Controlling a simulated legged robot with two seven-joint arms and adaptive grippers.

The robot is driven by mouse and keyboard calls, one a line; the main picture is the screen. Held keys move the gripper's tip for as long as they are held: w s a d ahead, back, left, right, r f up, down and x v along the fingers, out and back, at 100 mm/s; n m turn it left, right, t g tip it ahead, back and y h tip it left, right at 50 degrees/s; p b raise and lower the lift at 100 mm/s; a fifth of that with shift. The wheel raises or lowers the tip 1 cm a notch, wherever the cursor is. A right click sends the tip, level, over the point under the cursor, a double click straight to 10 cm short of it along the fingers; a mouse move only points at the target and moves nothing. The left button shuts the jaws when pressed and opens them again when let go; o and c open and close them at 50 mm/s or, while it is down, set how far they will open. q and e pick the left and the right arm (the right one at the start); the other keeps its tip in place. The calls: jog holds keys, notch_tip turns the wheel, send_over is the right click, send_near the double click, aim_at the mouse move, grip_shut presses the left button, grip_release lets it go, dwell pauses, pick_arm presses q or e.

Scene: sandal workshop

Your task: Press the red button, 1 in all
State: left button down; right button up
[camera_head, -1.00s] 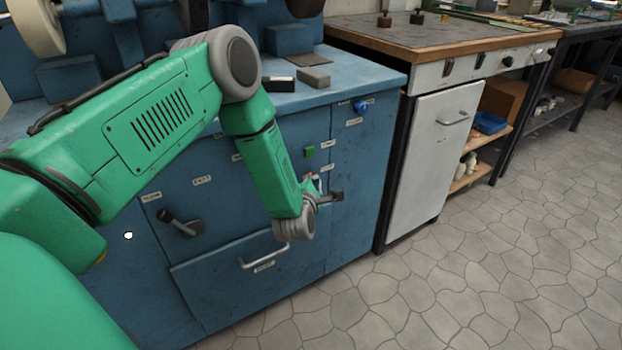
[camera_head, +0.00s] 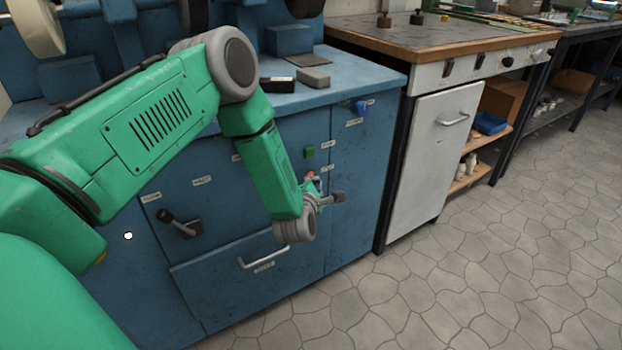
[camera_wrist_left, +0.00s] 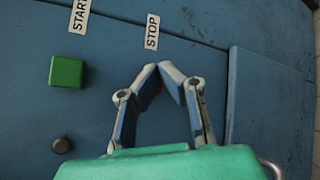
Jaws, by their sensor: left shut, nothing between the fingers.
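The red button (camera_head: 310,175) shows as a small red spot on the blue cabinet front, below the green button, largely hidden by my left gripper. My left gripper (camera_wrist_left: 159,70) is shut and empty, its two fingertips meeting in a point just below the STOP label (camera_wrist_left: 152,32). In the wrist view only a trace of red shows behind the fingers. In the head view the gripper is mostly hidden by my wrist, close to the panel. I cannot tell whether the fingertips touch the button. My right gripper is not in view.
A green button (camera_head: 309,152) sits above, and also shows in the wrist view (camera_wrist_left: 67,72) beside the START label. A black lever (camera_head: 180,223), a drawer handle (camera_head: 264,257) and a blue knob (camera_head: 361,106) project from the cabinet. The floor at right is clear.

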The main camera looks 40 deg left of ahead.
pick_arm(q)
jog(key=shift+s+d, duration=0.15)
jog(key=shift+d, duration=0.25)
jog(key=d, duration=0.1)
jog(key=s+d, duration=0.1)
jog(key=d, duration=0.1)
jog(key=s+d, duration=0.1)
jog(key=shift+d, duration=0.3)
dwell(0.8)
jog(key=s+d+f+m+g+h+p, duration=0.2)
jog(key=s+d+m+g+h+p, duration=0.15)
jog(key=s+m, duration=0.35)
jog(key=s+d+f+m+g+h+p, duration=0.25)
jog(key=s+d+m, duration=0.25)
jog(key=s+m, duration=0.3)
jog(key=s+r+m+g+p, duration=0.1)
jog(key=s+m+g+p, duration=0.1)
jog(key=s+m, duration=0.5)
jog(key=s+a+r+m+g+p, duration=0.1)
jog(key=s+m+g, duration=0.4)
jog(key=s, duration=1.1)
jog(key=m, duration=0.2)
jog(key=shift+a+r+m+g+p, duration=0.15)
jog(key=shift+r+m+g+p, duration=0.15)
jog(key=shift+p, duration=0.05)
